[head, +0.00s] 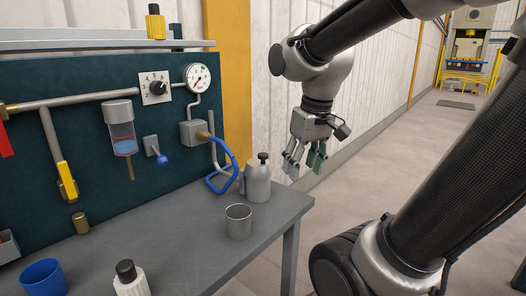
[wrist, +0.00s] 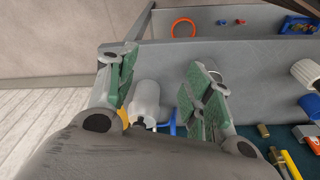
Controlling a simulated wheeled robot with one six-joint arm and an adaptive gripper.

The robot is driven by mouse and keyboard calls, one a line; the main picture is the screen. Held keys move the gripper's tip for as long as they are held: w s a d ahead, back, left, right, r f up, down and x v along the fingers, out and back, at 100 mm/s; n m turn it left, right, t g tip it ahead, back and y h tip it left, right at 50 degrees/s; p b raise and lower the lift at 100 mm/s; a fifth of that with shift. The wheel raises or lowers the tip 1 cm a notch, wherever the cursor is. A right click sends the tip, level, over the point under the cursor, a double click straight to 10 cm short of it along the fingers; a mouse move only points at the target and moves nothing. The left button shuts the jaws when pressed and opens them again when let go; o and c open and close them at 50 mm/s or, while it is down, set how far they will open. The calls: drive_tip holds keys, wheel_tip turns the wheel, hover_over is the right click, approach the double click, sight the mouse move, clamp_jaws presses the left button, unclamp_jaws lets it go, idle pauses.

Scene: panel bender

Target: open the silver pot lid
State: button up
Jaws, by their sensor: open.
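The silver pot (head: 258,183) stands upright at the right end of the grey bench, with its lid on top. The lid has a black knob (head: 263,156). My gripper (head: 303,168) is open and empty, up and to the right of the pot in the head view, apart from it, with fingers pointing down. In the wrist view, a pale silver body that looks like the pot (wrist: 146,98) shows between my open fingers (wrist: 163,70). Its lower part in that picture is cut off by my own wrist, and the knob is not clear there.
A grey metal cup (head: 238,222) stands in front of the pot. A blue hose (head: 222,178) loops close beside the pot's left. A white bottle with a black cap (head: 130,278) and a blue cup (head: 44,277) stand farther left. The floor right of the bench is clear.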

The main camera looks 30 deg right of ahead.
sight(263, 154)
drive_tip(key=w+n, duration=0.2)
drive_tip(key=w, duration=0.4)
drive_tip(key=w+r+n+g, duration=0.1)
drive_tip(key=w+n, duration=0.2)
drive_tip(key=w, duration=0.3)
drive_tip(key=w+n+g, duration=0.1)
drive_tip(key=w+n, duration=0.1)
drive_tip(key=w, duration=0.4)
drive_tip(key=shift+w+a+r+n, duration=0.15)
drive_tip(key=shift+a+n, duration=0.1)
drive_tip(key=shift+n, duration=0.15)
drive_tip(key=w+r+n, duration=0.1)
drive_tip(key=r+n, duration=0.1)
drive_tip(key=n, duration=0.1)
drive_tip(key=shift+w+r, duration=0.4)
drive_tip(key=shift+s+r+n, duration=0.15)
drive_tip(key=shift+n, duration=0.55)
drive_tip(key=shift+s+f+n, duration=0.15)
drive_tip(key=shift+f+n, duration=0.15)
drive_tip(key=shift+n, duration=0.2)
wheel_tip(263, 154, down, 7)
drive_tip(key=shift+f, duration=0.15)
drive_tip(key=shift+c, duration=0.4)
clamp_jaws()
